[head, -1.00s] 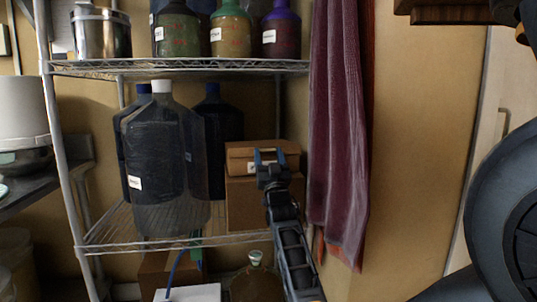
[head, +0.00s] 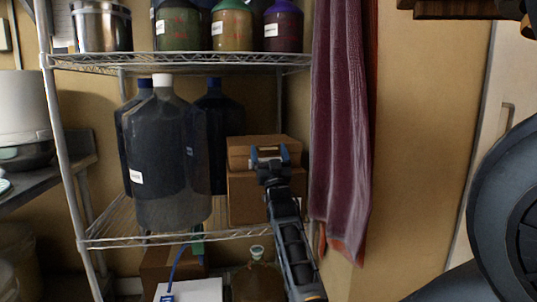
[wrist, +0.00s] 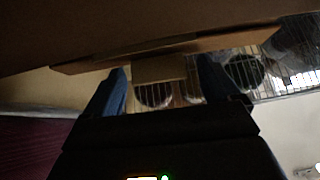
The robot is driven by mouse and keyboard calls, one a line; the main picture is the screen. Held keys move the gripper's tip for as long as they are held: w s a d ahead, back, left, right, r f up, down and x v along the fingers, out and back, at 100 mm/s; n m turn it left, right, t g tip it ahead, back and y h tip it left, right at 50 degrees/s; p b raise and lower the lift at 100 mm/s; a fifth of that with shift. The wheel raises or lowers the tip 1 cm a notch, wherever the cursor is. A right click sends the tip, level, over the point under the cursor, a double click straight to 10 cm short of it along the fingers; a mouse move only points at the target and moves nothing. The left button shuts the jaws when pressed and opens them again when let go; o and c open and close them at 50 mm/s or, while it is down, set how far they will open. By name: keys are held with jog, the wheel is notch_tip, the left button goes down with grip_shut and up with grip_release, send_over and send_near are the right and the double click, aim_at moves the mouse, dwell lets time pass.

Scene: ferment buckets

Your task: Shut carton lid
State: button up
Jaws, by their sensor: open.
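The brown carton (head: 241,200) stands on the middle wire shelf, right of the large dark bottles. Its lid (head: 238,150) shows as a separate brown band above the body; I cannot tell how far open it is. My gripper (head: 269,153) is in front of the lid, with its blue fingers apart, and hides part of the lid and the carton's front. In the wrist view my gripper (wrist: 162,85) has its two blue fingers spread near a brown cardboard panel (wrist: 160,68). I cannot tell whether they touch it. Nothing is held.
Large dark bottles (head: 165,165) stand close left of the carton. A purple towel (head: 340,130) hangs just right of the shelf. The upper wire shelf (head: 190,62), carrying jars and a steel pot (head: 101,28), is above the carton. A white box (head: 190,291) is below.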

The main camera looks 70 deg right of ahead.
jog(key=v, duration=0.8)
jog(key=shift+c, duration=0.3)
